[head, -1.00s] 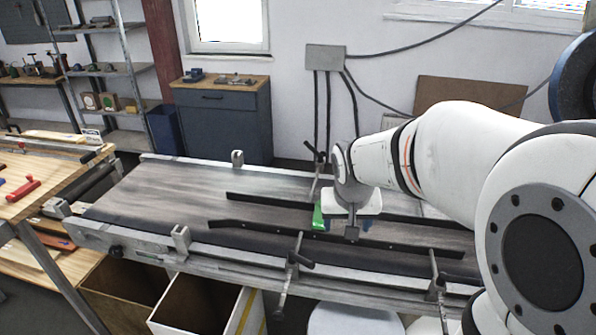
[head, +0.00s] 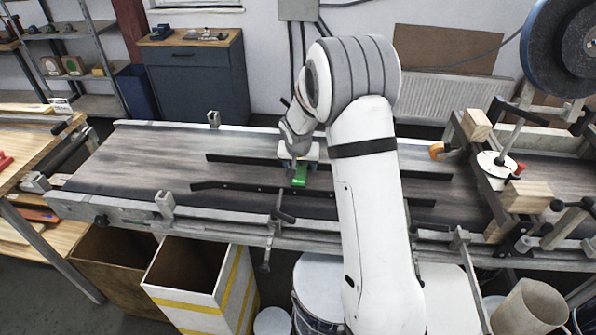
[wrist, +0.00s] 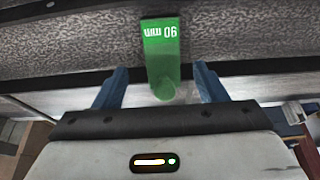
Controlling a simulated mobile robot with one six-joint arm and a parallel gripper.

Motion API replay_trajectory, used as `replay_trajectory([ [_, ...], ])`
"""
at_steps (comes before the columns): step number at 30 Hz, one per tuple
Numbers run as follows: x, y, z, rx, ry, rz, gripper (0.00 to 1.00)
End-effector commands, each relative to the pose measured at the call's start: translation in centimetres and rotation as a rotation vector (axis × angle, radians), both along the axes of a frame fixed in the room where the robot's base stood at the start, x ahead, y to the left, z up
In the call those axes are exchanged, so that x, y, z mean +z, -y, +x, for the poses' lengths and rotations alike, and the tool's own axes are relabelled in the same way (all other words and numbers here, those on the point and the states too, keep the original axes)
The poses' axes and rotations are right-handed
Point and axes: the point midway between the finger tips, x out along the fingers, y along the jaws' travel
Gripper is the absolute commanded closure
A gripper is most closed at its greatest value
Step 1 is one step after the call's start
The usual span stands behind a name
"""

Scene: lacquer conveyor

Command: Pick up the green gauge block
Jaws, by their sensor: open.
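The green gauge block (head: 299,176) lies on the grey conveyor belt (head: 140,165), between the two dark guide rails. In the wrist view the block (wrist: 161,52) shows white lettering that reads "90 mm" upside down. Its near end reaches between the two blue fingers of my gripper (wrist: 159,88). The fingers are open, with a gap on each side of the block. In the head view my gripper is at the block's far side, and my wrist hides part of it.
Black guide rails (head: 300,190) run along the belt on both sides of the block. A clamp post (head: 272,225) stands on the near edge. Wooden blocks and a white disc fixture (head: 497,168) are at the right. Open boxes (head: 190,275) stand below. The belt's left part is clear.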

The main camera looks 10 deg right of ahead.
Motion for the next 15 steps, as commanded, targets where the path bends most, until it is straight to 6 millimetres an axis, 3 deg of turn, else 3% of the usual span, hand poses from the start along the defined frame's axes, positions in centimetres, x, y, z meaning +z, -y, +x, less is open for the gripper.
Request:
replay_trajectory([
  [15,-4.6,0.3,2.3,0.002,0.000,-0.001,0.35],
])
